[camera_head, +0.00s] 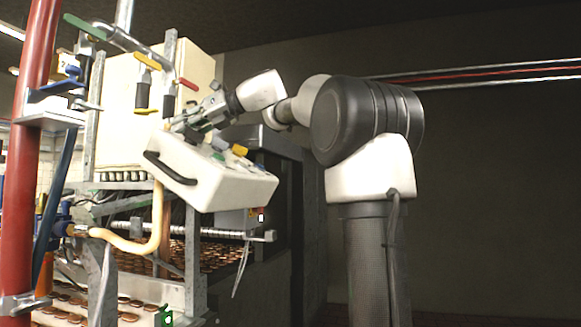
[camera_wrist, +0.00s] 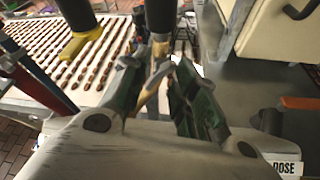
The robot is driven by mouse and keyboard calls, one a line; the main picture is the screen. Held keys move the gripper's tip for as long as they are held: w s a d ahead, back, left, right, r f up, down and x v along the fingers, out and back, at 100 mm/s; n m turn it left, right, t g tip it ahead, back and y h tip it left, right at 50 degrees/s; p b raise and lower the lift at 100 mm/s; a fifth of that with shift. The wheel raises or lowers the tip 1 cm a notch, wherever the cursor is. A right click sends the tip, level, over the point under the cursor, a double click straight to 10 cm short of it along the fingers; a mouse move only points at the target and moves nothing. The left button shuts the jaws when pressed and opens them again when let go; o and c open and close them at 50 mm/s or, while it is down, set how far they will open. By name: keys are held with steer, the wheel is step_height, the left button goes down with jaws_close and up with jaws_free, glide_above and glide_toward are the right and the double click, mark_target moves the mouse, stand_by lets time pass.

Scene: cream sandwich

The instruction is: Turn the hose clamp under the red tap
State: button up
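The red tap's lever (camera_head: 188,84) shows on the frame in the head view, with a black hose (camera_head: 169,105) below and left of it. In the wrist view a black hose (camera_wrist: 161,18) comes down from the top, with a tan-yellow hose clamp (camera_wrist: 157,52) at its lower end. My gripper (camera_head: 178,124) reaches in from the right in the head view. In the wrist view its two green-padded fingers (camera_wrist: 160,82) stand apart on either side of the clamp. A gap shows beside the right finger. The head view does not show the clamp clearly between the fingers.
A second black hose (camera_wrist: 75,12) with a yellow clamp (camera_wrist: 80,45) is to the left. A white slanted panel (camera_head: 215,178) with a black handle is just below my gripper. A yellow lever (camera_head: 147,61) and a red pipe (camera_head: 25,160) stand left. Rows of biscuits (camera_wrist: 90,60) lie below.

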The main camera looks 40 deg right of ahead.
steer(key=shift+x, duration=1.15)
steer(key=shift+s+n+t+h, duration=0.15)
steer(key=shift+n+t+h, duration=0.3)
steer(key=shift+n, duration=0.35)
steer(key=shift+t, duration=0.25)
steer(key=v, duration=0.2)
steer(key=r+v, duration=0.1)
steer(key=v, duration=0.5)
steer(key=shift+w+r, duration=0.2)
steer(key=w+d+r+m+t+h, duration=0.1)
steer(key=d+r+m+t+h, duration=0.25)
steer(key=d+m, duration=0.35)
steer(key=w+d+r+m+t+h, duration=0.25)
steer(key=d+m+t, duration=0.2)
steer(key=m, duration=0.55)
steer(key=s+d+f+m+g+h, duration=0.2)
steer(key=s+d+f+m+h, duration=0.1)
steer(key=d+f+m, duration=0.4)
steer(key=s+d+f+m+g+h, duration=0.3)
steer(key=d+f+m+h, duration=0.3)
steer(key=f+m, duration=0.4)
steer(key=shift+s+d+f+g, duration=0.3)
steer(key=shift+s+d+f, duration=0.1)
steer(key=shift+d+f, duration=0.15)
